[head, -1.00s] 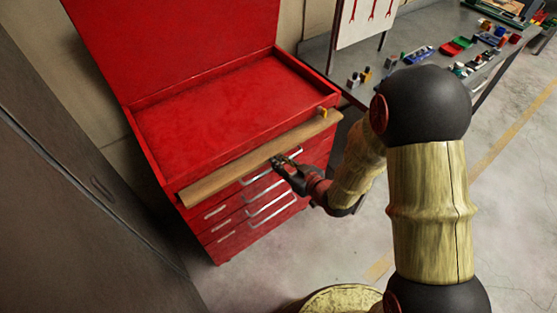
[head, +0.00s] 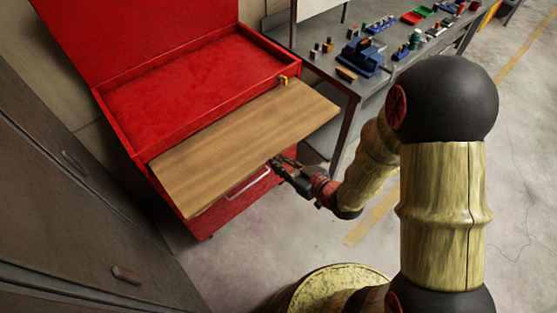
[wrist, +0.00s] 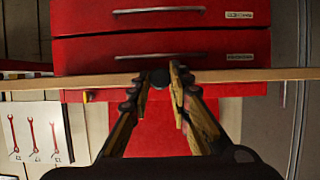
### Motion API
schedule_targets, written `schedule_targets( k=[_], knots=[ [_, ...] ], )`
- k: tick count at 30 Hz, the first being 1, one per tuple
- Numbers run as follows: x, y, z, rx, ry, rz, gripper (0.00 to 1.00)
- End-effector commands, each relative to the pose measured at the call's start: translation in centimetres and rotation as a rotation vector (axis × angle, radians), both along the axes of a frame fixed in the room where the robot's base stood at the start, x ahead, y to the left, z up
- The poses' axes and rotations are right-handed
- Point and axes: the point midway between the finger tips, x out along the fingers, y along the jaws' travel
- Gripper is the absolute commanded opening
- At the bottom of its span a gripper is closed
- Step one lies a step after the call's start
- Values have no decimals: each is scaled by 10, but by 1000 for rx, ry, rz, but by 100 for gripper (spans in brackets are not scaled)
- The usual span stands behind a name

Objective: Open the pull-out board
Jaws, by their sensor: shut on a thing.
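The pull-out board (head: 235,140) is a flat wooden panel. It sticks well out from the front of the red tool chest (head: 120,100), just below its open top tray. In the wrist view the board's front edge (wrist: 235,75) runs across the picture as a thin light strip. My gripper (head: 277,165) is at the middle of that front edge. In the wrist view my gripper (wrist: 160,78) has its two fingers on either side of a small dark knob (wrist: 160,76) on the edge and is shut on it.
Red drawers with metal handles (head: 248,185) lie below the board. A workbench (head: 345,80) with a blue vise (head: 362,57) and small parts stands at the right. A dark cabinet (head: 70,210) is at the left. The floor (head: 440,70) on the right is clear.

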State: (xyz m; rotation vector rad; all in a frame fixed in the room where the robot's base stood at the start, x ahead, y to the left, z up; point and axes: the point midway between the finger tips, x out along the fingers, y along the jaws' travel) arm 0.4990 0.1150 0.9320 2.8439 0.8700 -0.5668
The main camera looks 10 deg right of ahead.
Motion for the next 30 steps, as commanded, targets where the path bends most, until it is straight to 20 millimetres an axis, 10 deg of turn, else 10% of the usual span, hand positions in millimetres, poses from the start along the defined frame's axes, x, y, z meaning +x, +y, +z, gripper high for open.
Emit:
schedule_targets(
  k=[7, 8, 17, 30],
  knots=[
    [0, 0, 0, 0, -1, 1, 0],
    [0, 0, 0, 0, -1, 1, 20],
    [0, 0, 0, 0, 0, 1, 37],
    [-6, -5, 4, 0, -1, -1, 38]
  ],
)
